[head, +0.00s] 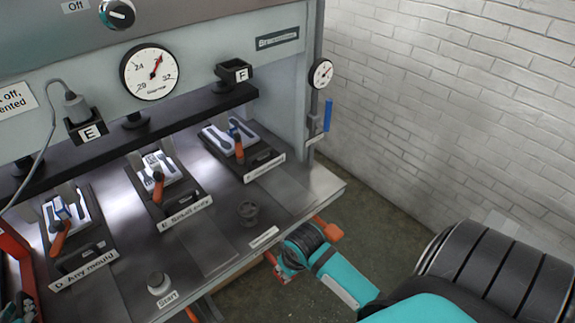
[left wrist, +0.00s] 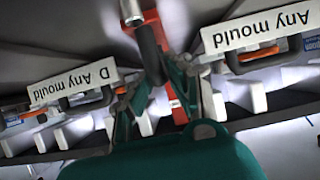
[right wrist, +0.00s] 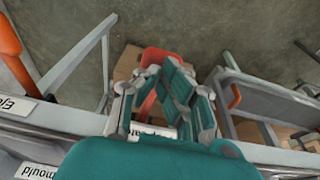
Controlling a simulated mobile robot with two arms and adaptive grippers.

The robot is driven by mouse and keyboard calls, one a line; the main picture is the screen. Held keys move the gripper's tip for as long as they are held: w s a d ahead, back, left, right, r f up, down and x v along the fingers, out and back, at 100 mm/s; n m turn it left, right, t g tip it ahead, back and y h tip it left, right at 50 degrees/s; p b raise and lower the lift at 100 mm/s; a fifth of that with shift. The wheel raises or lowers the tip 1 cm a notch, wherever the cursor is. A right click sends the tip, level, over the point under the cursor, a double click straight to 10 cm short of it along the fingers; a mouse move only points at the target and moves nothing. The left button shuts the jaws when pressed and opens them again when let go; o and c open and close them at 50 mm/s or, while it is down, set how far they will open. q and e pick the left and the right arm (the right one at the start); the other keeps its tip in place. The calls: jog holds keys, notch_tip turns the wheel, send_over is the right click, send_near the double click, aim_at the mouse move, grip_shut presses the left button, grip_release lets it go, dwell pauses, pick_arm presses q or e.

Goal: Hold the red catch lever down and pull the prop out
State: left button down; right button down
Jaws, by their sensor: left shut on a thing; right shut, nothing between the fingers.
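My left gripper (head: 25,303) shows only partly at the lower left of the head view, below a red frame-like part (head: 10,245). In the left wrist view the left fingers (left wrist: 172,88) close around a narrow red bar (left wrist: 173,98). I cannot tell whether this bar is the catch lever or the prop. A dark grey rod (left wrist: 148,52) runs beside it. My right arm reaches the bench's front right edge in the head view. The right gripper (right wrist: 164,72) is shut and empty, in front of an orange-red part (right wrist: 160,58). I cannot tell whether they touch.
Several moulds with orange handles, including one labelled "Any mould" (head: 84,270), sit on the bench. A start button (head: 158,283) and a dark knob (head: 249,213) stand near the front edge. A brick wall (head: 440,110) is at the right, with open floor (head: 385,225) before it.

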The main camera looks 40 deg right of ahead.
jog(key=shift+s+x, duration=0.25)
jog(key=shift+x, duration=0.7)
jog(key=shift+s+x, duration=0.2)
jog(key=shift+x, duration=0.75)
pick_arm(q)
jog(key=shift+s+f, duration=0.1)
jog(key=shift+s, duration=0.5)
pick_arm(e)
jog(key=shift+f, duration=0.1)
pick_arm(q)
jog(key=shift+s, duration=5.25)
pick_arm(e)
jog(key=shift+w+r+v, duration=0.1)
jog(key=shift+w+v, duration=0.2)
jog(key=shift+v, duration=1)
jog(key=shift+w+r+v, duration=0.1)
jog(key=shift+w+v, duration=0.25)
jog(key=shift+v, duration=1)
jog(key=shift+w+r+v, duration=0.1)
jog(key=shift+w+v, duration=0.2)
jog(key=shift+v, duration=1)
pick_arm(q)
jog(key=c, duration=0.9)
grip_release()
jog(key=shift+w, duration=0.15)
pick_arm(e)
jog(key=shift+f, duration=0.1)
pick_arm(q)
jog(key=shift+r, duration=0.2)
